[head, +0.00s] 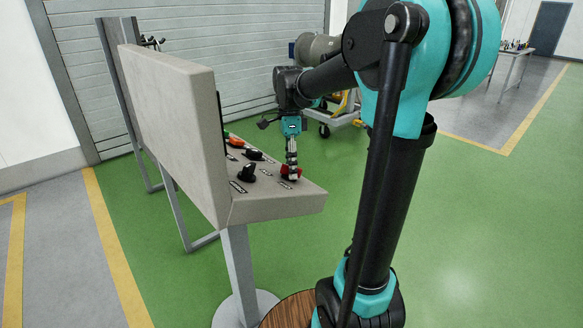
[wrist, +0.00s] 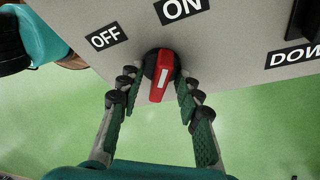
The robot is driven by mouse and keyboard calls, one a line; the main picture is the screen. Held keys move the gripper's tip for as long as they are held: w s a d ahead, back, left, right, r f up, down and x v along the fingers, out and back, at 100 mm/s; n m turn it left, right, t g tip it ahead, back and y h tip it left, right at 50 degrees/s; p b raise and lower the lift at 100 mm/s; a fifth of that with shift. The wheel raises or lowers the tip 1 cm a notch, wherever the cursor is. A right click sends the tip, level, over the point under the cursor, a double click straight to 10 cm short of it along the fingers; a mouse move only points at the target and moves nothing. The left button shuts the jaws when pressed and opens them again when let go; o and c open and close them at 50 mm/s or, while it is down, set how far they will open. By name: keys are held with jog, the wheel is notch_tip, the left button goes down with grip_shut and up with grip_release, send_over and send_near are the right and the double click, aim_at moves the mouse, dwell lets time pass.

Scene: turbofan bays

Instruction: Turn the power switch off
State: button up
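The power switch is a red rotary knob with a white pointer stripe (wrist: 161,76) on a pale console panel, seen in the wrist view. An OFF label (wrist: 104,39) lies to its upper left and an ON label (wrist: 181,8) to its upper right. The knob stands near upright in the picture, leaning slightly right toward ON. My gripper (wrist: 158,98) is open, its green-padded fingers on either side of the knob with gaps visible. In the head view my gripper (head: 291,172) points down over the red switch (head: 285,172) at the console's near corner, partly hiding it.
The console (head: 270,205) stands on a post and has a tall back panel (head: 170,120). Black knobs (head: 247,173) sit beside the switch. A DOWN label (wrist: 294,56) is at the right in the wrist view. Green floor to the right is open.

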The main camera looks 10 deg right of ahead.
grip_shut()
jog(key=shift+n, duration=0.3)
jog(key=n+t, duration=0.2)
jog(key=n, duration=0.3)
jog(key=shift+s+n, duration=0.1)
jog(key=shift+n, duration=0.3)
jog(key=n+t+y, duration=0.1)
jog(key=n, duration=0.2)
jog(key=shift+d+n+t+y, duration=0.1)
jog(key=shift+n+t+y, duration=0.4)
jog(key=shift+n, duration=1.3)
